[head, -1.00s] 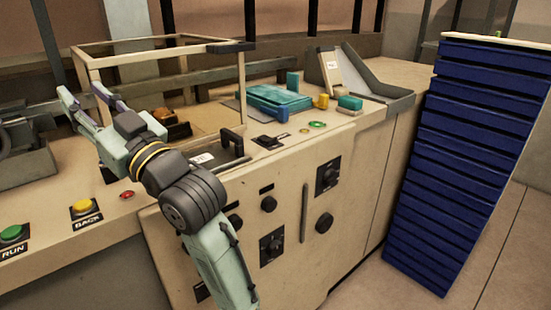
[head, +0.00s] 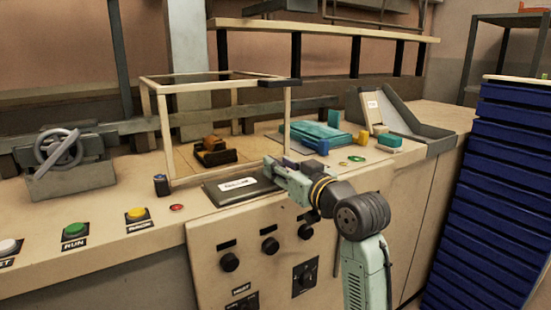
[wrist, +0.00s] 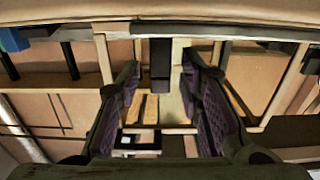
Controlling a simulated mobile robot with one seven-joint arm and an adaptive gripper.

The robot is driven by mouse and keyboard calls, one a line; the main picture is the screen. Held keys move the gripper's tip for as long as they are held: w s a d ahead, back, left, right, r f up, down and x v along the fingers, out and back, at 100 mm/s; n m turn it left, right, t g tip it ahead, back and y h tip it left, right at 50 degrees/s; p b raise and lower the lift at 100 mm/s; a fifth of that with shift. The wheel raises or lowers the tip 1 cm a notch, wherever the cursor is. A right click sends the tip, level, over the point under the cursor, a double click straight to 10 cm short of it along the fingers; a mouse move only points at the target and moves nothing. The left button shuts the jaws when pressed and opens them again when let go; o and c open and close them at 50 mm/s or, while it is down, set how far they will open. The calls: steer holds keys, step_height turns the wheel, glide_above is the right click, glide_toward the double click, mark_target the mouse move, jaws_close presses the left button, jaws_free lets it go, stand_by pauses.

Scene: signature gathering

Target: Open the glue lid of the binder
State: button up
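The glue lid of the binder looks to be the dark flat plate (head: 225,192) with a white label (head: 237,184), lying shut on the machine top in front of the beige frame. The label's text is too small to read surely. My gripper (head: 270,167) is at the lid's right end, pointing left, and covers the place of the lid's black handle. In the wrist view my gripper (wrist: 159,62) has its two purple-padded fingers wide apart. A dark block (wrist: 160,65) shows between them; I cannot tell whether it is the handle or touches them.
The beige open frame (head: 158,140) stands behind the lid, with an orange-brown part (head: 213,152) inside. A teal block (head: 318,135) lies to the right. Red, yellow (head: 137,213) and green (head: 75,230) buttons line the left front. Blue stacked trays (head: 500,200) stand far right.

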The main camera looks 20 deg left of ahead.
mark_target(247, 175)
steer(key=shift+x, duration=1.45)
steer(key=shift+c, duration=0.3)
jaws_close()
